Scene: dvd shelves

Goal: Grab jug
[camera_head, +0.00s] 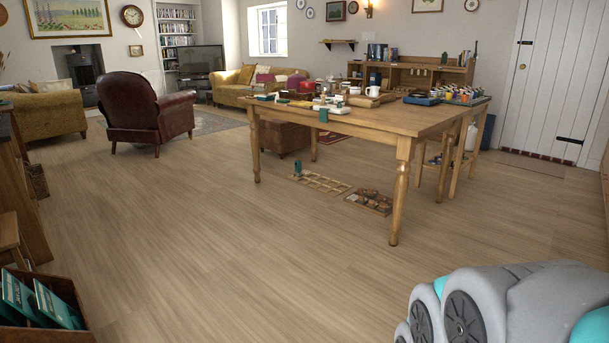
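I cannot pick out a jug for certain. A white rounded object (471,137) stands low beyond the right end of the wooden table and could be a jug, but it is too small to tell. A small white mug-like vessel (372,91) stands on the table among other items. A blue and white upright object (375,79) stands behind it, its kind unclear. My gripper is not in view; only grey and teal parts of my arm show at the bottom right.
The wooden table (420,121) has a cluttered top. A brown armchair (131,108) stands at the left. A crate (75,290) of teal cases is at bottom left. The floor between is clear.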

